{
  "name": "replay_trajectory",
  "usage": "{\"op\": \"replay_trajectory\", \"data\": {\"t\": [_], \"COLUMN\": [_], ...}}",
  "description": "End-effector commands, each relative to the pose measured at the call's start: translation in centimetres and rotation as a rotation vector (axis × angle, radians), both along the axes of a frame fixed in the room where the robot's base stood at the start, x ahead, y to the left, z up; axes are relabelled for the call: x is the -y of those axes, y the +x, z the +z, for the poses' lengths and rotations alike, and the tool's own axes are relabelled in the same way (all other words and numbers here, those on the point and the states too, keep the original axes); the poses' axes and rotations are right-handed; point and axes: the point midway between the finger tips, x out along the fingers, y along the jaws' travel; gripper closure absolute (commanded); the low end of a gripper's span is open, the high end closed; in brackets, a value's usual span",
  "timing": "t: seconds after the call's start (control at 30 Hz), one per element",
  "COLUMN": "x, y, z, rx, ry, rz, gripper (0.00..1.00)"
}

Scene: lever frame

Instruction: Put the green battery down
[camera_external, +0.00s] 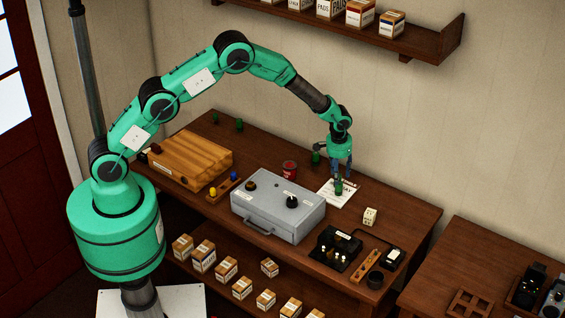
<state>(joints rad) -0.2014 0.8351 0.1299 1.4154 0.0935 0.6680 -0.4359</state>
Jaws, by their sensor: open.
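A small green cylinder that looks like the green battery (338,188) is upright at a white printed sheet (331,198) on the wooden table. My gripper (340,179) points down right over it, with its fingers open around or just above its top. I cannot tell whether a finger touches it. Another green cylinder (316,158) stands behind and left of my gripper. Two more, one green cylinder (239,125) and a smaller one (215,118), stand at the back left of the table.
A red can (289,169) stands left, a white die-like block (370,216) right.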

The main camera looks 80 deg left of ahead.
Motion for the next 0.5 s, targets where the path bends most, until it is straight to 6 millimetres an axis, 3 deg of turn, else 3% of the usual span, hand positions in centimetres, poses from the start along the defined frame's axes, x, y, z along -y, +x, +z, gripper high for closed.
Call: {"op": "replay_trajectory", "data": {"t": [0.3,0.5], "x": [0.3,0.4], "y": [-0.3,-0.5], "z": [4.4,5.5], "rx": [0.001,-0.001], "ry": [0.001,0.0], "rz": [0.0,0.0], "gripper": [0.56,0.56]}}
